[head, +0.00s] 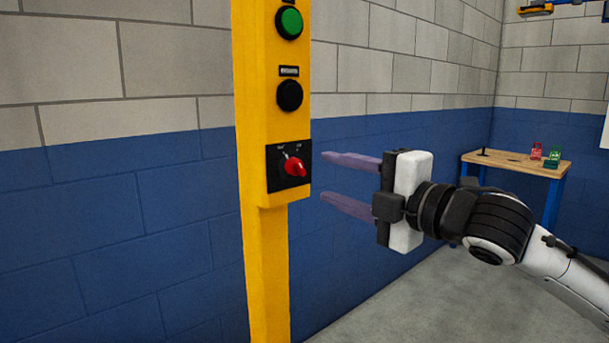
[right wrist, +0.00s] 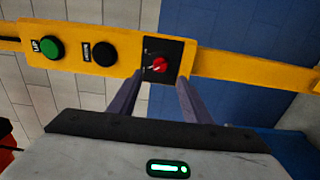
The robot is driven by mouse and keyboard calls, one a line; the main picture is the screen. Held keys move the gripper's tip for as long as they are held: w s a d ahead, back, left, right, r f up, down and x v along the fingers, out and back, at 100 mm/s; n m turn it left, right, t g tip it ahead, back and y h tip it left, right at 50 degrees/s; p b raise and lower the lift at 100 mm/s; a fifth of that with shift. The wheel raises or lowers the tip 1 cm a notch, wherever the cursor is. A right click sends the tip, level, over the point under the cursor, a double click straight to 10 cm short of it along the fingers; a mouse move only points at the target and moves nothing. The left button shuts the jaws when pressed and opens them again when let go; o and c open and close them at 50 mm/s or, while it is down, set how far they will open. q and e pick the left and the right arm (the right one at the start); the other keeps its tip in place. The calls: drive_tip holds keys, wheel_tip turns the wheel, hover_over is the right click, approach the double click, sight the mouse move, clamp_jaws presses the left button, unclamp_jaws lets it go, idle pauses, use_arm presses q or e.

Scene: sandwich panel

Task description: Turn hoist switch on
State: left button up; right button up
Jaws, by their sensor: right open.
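The hoist switch is a red rotary knob (head: 294,166) on a black plate (head: 275,178) low on the yellow control box. In the head view its pointed end is turned toward the lower right. The knob also shows in the right wrist view (right wrist: 157,65), ahead of the fingertips. My right gripper (head: 335,175) is open and empty, to the right of the knob, with its two purple fingers pointing at the post. In the right wrist view its fingers (right wrist: 158,90) lie on either side of the knob's line, apparently short of it. My left gripper is not in view.
The yellow post (head: 269,290) carries a green button (head: 289,22) and a black button (head: 289,95) above the switch. A blue and grey block wall (head: 80,220) stands behind. A wooden table (head: 510,162) with small red and green items stands at the back right.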

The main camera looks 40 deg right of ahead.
sight(302, 169)
drive_tip(key=w, duration=0.3)
drive_tip(key=shift+w+a+f+b, duration=0.1)
drive_tip(key=shift+w+a+b, duration=0.05)
drive_tip(key=shift+w+b, duration=0.2)
drive_tip(key=shift+w+r+p, duration=0.1)
drive_tip(key=shift+r+p, duration=0.15)
drive_tip(key=shift+p, duration=0.2)
use_arm(q)
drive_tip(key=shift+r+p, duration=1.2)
drive_tip(key=shift+p, duration=0.65)
use_arm(e)
drive_tip(key=shift+w+a+f, duration=0.1)
drive_tip(key=shift+w, duration=1.05)
drive_tip(key=shift+w+a+f, duration=0.1)
drive_tip(key=shift+w, duration=1.05)
drive_tip(key=c, duration=1)
